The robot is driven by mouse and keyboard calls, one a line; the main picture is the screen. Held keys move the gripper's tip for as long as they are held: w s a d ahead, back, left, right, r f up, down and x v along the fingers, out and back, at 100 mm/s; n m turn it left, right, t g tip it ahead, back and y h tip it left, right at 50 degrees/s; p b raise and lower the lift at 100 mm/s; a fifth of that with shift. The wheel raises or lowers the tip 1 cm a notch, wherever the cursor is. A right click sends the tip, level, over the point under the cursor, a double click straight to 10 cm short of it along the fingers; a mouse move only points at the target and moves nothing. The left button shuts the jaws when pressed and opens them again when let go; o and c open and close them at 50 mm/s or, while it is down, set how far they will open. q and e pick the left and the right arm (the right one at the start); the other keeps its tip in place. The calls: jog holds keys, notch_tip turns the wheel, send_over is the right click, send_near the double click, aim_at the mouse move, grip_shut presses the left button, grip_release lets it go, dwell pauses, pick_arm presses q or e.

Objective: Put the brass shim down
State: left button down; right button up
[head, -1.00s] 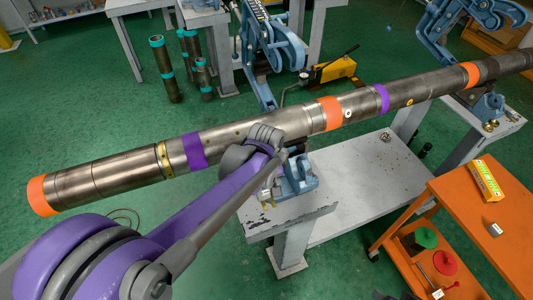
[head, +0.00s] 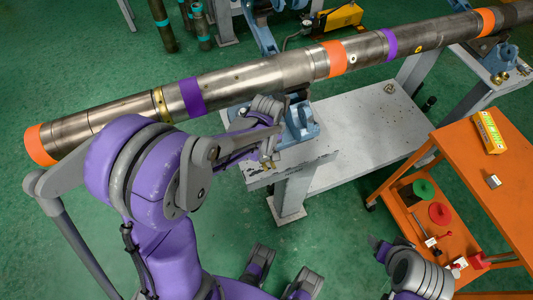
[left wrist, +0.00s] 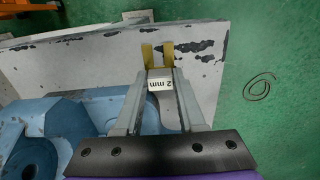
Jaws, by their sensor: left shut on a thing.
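The brass shim (left wrist: 159,73) is a small forked piece with two upright-looking prongs and a white "2 mm" label. My left gripper (left wrist: 157,88) is shut on it in the left wrist view. In the head view the shim (head: 267,164) shows small below my left gripper (head: 269,155), over the near left end of the grey bench (head: 350,125). I cannot tell whether it touches the bench top. Part of my right arm shows at the bottom right of the head view, but its fingers are not clear.
A long steel pipe (head: 240,80) with orange and purple bands runs above the bench. A blue vise (head: 300,122) stands beside my left gripper. An orange cart (head: 470,160) with a yellow box (head: 488,132) is at right. The bench's middle is largely clear.

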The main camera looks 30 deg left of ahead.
aim_at(266, 156)
pick_arm(q)
jog(key=shift+f, duration=0.2)
jog(key=c, duration=0.5)
grip_release()
jog(key=shift+r, duration=0.15)
jog(key=shift+r, duration=0.3)
notch_tip(266, 156, up, 11)
jog(key=p, duration=0.2)
jog(key=s+d+m+t, duration=0.1)
jog(key=s+m+t, duration=0.1)
jog(key=s+m, duration=0.3)
jog(key=s+d+m+t, duration=0.2)
jog(key=s+m, duration=0.3)
jog(key=s, duration=0.3)
jog(key=shift+d+r+t, duration=0.25)
jog(key=shift+d+t, duration=0.05)
jog(key=shift+t, duration=0.2)
